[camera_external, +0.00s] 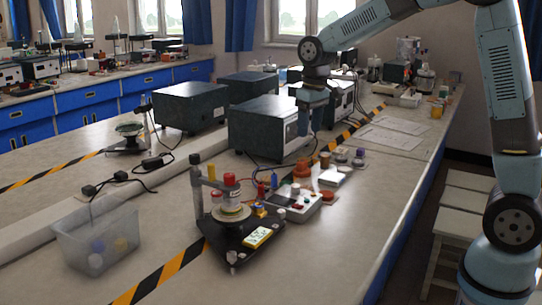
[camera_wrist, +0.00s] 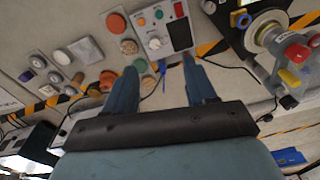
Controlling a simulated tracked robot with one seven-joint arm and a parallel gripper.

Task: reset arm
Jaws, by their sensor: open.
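My gripper (camera_external: 304,128) hangs at the end of my arm, pointing down above the bench, in front of the dark instrument boxes in the external view. In the wrist view, the two blue fingers of my gripper (camera_wrist: 159,64) stand well apart. Nothing is held between them. A white control box (camera_external: 292,204) with coloured buttons lies on the bench below and nearer the camera. It also shows beyond the fingertips in the wrist view (camera_wrist: 168,48).
A black device (camera_external: 240,238) with red-capped and yellow-capped parts stands beside the control box. A clear bin (camera_external: 98,238) holds several small jars at the left. Dark instrument boxes (camera_external: 268,128) stand behind. The front right bench surface (camera_external: 350,245) is clear.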

